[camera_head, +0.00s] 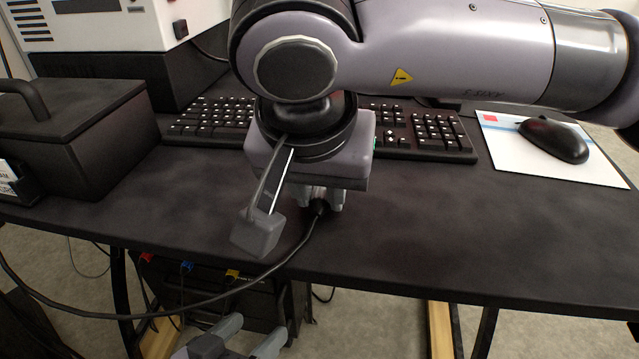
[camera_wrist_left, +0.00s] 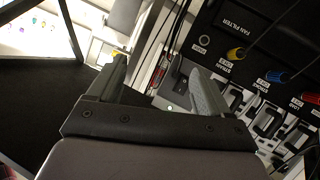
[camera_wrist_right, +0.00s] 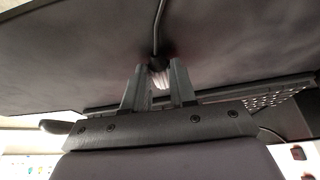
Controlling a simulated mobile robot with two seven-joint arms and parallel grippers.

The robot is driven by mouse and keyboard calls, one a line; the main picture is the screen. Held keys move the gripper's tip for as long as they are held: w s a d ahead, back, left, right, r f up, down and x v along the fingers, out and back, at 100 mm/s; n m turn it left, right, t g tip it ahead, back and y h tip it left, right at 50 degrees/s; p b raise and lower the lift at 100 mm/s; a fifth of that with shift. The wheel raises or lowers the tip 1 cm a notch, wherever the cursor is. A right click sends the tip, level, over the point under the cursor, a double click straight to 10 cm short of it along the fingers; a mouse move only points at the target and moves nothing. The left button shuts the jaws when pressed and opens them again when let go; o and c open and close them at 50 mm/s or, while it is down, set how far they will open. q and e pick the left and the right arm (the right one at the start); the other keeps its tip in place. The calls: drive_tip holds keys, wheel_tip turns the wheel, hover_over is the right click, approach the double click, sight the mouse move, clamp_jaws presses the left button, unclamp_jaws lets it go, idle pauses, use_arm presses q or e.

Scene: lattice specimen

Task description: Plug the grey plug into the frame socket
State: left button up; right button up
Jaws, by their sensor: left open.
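The grey plug (camera_wrist_right: 160,76), pale and ribbed with a black cable end, sits between the fingers of my right gripper (camera_wrist_right: 158,82). In the head view the right gripper (camera_head: 322,198) points down over the desk, shut on the plug, most of which is hidden there; its dark cable end (camera_head: 318,208) shows. My left gripper (camera_head: 240,340) is open and empty below the desk's front edge. In the left wrist view, the left gripper (camera_wrist_left: 158,70) faces a dark panel with a round, empty-looking port (camera_wrist_left: 203,40).
Yellow (camera_wrist_left: 236,54), blue (camera_wrist_left: 278,76) and red (camera_wrist_left: 311,98) plugs sit in the panel on the under-desk unit. The black cable (camera_head: 150,311) loops across the desk front. A keyboard (camera_head: 430,132), mouse (camera_head: 553,140) and dark box (camera_head: 80,140) stand on the desk.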

sight(320, 197)
clamp_jaws()
drive_tip(key=shift+r, duration=0.1)
drive_tip(key=shift+r+p, duration=1.85)
drive_tip(key=shift+r, duration=0.6)
